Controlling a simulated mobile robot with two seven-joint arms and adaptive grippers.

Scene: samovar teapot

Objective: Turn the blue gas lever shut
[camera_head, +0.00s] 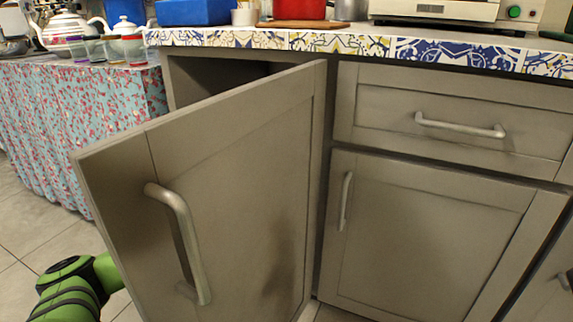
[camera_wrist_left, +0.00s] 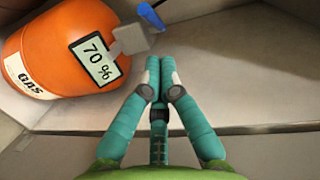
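The blue gas lever (camera_wrist_left: 151,16) shows at the top of the left wrist view, beside a grey valve block (camera_wrist_left: 132,38) at the orange gas cylinder (camera_wrist_left: 40,52). The cylinder bears a "GAS" label and a "70 %" panel (camera_wrist_left: 94,57). My left gripper (camera_wrist_left: 160,64) has its teal fingertips together with nothing between them. In the picture it is below and slightly right of the lever, apart from it. In the head view the open cabinet door (camera_head: 235,150) hides the cylinder, the lever and my left gripper. My right gripper is in neither view.
My green left arm shows at the lower left, partly behind the open door with its long metal handle (camera_head: 188,245). The cabinet's inner walls and pale floor (camera_wrist_left: 240,55) surround the cylinder. The tiled countertop (camera_head: 340,42) is above. A closed drawer (camera_head: 450,108) and door (camera_head: 420,235) are at right.

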